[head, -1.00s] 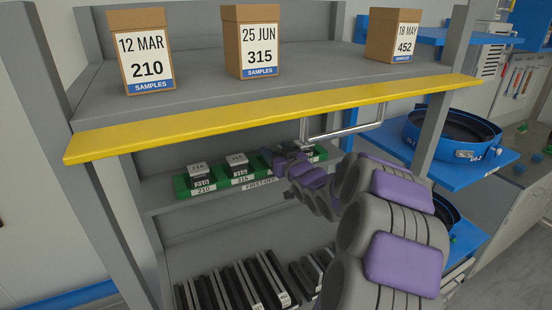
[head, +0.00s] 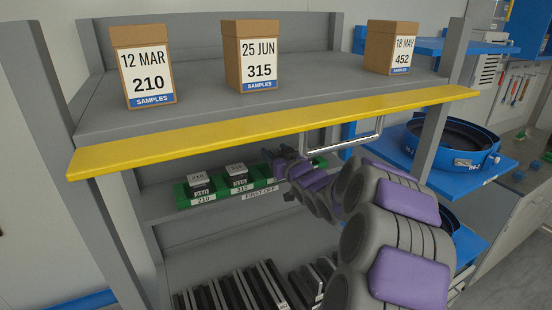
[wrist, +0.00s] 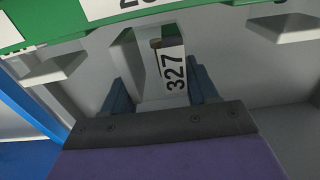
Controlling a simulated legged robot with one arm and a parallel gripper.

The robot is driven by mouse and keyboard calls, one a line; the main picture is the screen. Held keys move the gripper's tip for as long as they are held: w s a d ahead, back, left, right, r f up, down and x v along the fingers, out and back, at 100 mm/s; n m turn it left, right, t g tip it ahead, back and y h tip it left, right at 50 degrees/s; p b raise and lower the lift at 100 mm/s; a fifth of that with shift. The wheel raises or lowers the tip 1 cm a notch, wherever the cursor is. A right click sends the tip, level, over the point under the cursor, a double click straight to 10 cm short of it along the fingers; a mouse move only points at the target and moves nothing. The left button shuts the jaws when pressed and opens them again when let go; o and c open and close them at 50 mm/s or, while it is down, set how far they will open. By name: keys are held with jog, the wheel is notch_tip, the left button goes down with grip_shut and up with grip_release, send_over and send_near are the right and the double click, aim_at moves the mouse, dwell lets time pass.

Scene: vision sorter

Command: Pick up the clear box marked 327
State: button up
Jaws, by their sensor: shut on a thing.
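The box marked 327 (wrist: 172,70) shows in the wrist view, its white label turned on its side, with a pale clear part beside it. My gripper (wrist: 158,88) has its two blue fingers on either side of the box and is shut on it. A green holder (wrist: 60,25) crosses the top of the wrist view, close beyond the box. In the head view my gripper (head: 272,158) is at the green row on the middle shelf, partly hidden by my own arm. The box marked 327 cannot be made out there.
Small boxes marked 210 (head: 198,180) and 315 (head: 237,172) sit in green holders left of my gripper. A yellow shelf edge (head: 270,130) runs above, with a metal handle (head: 345,138) close over my arm. Several dark upright plates (head: 235,290) stand below.

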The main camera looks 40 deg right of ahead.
jog(key=shift+s+r, duration=0.2)
jog(key=shift+r, duration=0.35)
jog(key=s+a+b, duration=0.1)
jog(key=s+a, duration=0.3)
jog(key=s, duration=0.2)
jog(key=s+a+r+b, duration=0.1)
jog(key=s+a, duration=0.3)
jog(key=s, duration=0.3)
jog(key=shift+a, duration=0.3)
